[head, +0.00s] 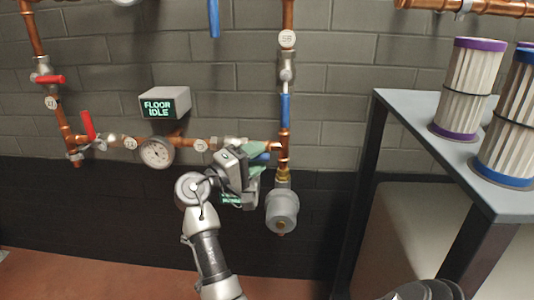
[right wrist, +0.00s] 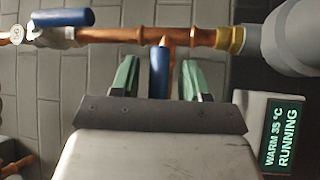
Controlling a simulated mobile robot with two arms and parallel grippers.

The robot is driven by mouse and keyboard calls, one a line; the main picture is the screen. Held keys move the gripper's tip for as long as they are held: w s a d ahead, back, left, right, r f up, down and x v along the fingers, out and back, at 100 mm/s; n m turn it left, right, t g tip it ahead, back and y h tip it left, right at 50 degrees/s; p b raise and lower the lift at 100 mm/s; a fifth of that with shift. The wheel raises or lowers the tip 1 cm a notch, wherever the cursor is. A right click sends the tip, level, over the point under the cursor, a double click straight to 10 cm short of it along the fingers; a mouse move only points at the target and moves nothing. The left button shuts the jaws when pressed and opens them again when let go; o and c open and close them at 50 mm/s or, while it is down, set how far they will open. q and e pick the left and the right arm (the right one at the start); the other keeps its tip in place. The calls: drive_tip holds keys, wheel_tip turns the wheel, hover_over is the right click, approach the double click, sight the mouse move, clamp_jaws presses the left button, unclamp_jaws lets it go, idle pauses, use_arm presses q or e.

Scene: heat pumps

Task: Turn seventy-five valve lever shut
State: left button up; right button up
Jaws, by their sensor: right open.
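My right gripper (head: 262,153) has green fingertips and reaches up to the horizontal copper pipe, just left of the vertical pipe. In the right wrist view the open fingers (right wrist: 160,78) stand either side of a blue lever (right wrist: 160,70), with gaps on both sides. The lever lies along the short branch toward the tee. Its valve body (head: 230,141) is partly hidden by my gripper. A round tag (head: 200,145) sits left of it; its number is too small to read. My left gripper is not in view.
Another blue lever (head: 285,110) lies along the vertical pipe just above; it also shows in the right wrist view (right wrist: 62,17). A grey canister (head: 282,209) hangs below. A gauge (head: 156,153) and red levers (head: 88,125) are left. A shelf (head: 400,104) with filters (head: 467,90) stands right.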

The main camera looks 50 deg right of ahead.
drive_tip(key=shift+c, duration=0.3)
clamp_jaws()
drive_tip(key=shift+d, duration=0.1)
